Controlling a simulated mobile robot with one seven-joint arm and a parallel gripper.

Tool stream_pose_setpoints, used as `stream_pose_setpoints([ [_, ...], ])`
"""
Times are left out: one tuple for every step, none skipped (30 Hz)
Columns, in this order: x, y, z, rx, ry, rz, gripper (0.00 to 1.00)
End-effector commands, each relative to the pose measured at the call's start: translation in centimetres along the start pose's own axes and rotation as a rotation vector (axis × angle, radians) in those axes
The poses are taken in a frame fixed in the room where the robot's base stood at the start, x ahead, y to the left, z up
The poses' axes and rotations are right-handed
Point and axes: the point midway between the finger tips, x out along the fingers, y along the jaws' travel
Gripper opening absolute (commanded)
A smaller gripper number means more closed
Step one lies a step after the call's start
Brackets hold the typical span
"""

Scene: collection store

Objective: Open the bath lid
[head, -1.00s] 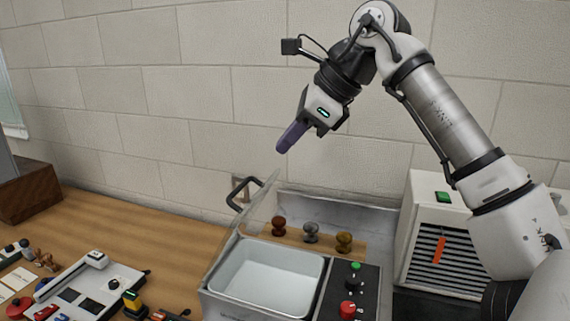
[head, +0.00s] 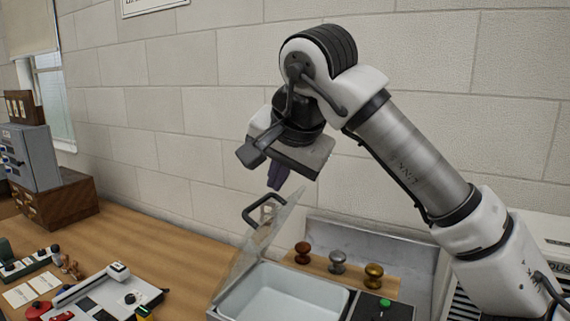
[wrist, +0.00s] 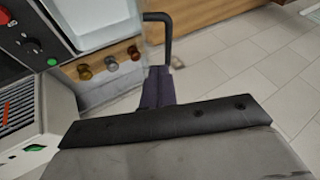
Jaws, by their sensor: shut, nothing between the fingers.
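The bath (head: 262,318) is a metal unit with a white basin (head: 290,292). Its clear lid (head: 255,245) stands steeply raised at the basin's left side. A black loop handle (head: 262,206) sticks out from the lid's upper left; it also shows in the wrist view (wrist: 168,38). My gripper (head: 277,180) points down just above the handle and the lid's top edge. Its purple fingers (wrist: 158,85) are shut and empty. In the wrist view they lie just below the handle's end; I cannot tell whether they touch it.
Three knobs, brown (head: 302,253), silver (head: 338,262) and brass (head: 373,276), stand behind the basin. A control panel with a green button (head: 384,303) is at its right. A white device (head: 95,292) and small items lie on the bench at left. The wall is close behind.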

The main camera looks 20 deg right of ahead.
Motion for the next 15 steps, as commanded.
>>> stream_pose_setpoints([
  [0.8, -0.1, 0.0, 0.0, -0.003, 0.0, 0.0],
  [1.4, 0.0, 0.0, 0.0, -0.004, 0.0, 0.0],
  [2.1, -0.1, -0.1, 0.001, -0.003, 0.0, 0.0],
  [2.6, -0.1, 0.0, 0.001, -0.003, -0.001, 0.0],
  [3.0, -0.1, 0.0, 0.0, -0.003, -0.002, 0.0],
  [3.5, -0.1, 0.0, 0.001, -0.003, 0.0, 0.0],
  [3.9, -0.1, 0.0, 0.002, -0.002, 0.0, 0.0],
  [4.2, 0.0, 0.0, 0.002, -0.003, 0.0, 0.0],
  [4.6, 0.0, 0.0, 0.002, -0.002, -0.001, 0.0],
  [4.8, 0.0, 0.0, 0.002, -0.002, -0.001, 0.0],
  [5.0, 0.0, 0.0, 0.002, -0.001, -0.001, 0.0],
  [5.2, 0.0, 0.0, 0.002, 0.0, 0.0, 0.0],
  [5.3, 0.0, 0.0, 0.002, 0.0, 0.0, 0.0],
  [5.3, 0.0, 0.0, 0.002, 0.0, 0.0, 0.0],
  [5.4, 0.0, 0.0, 0.003, 0.0, 0.0, 0.0],
])
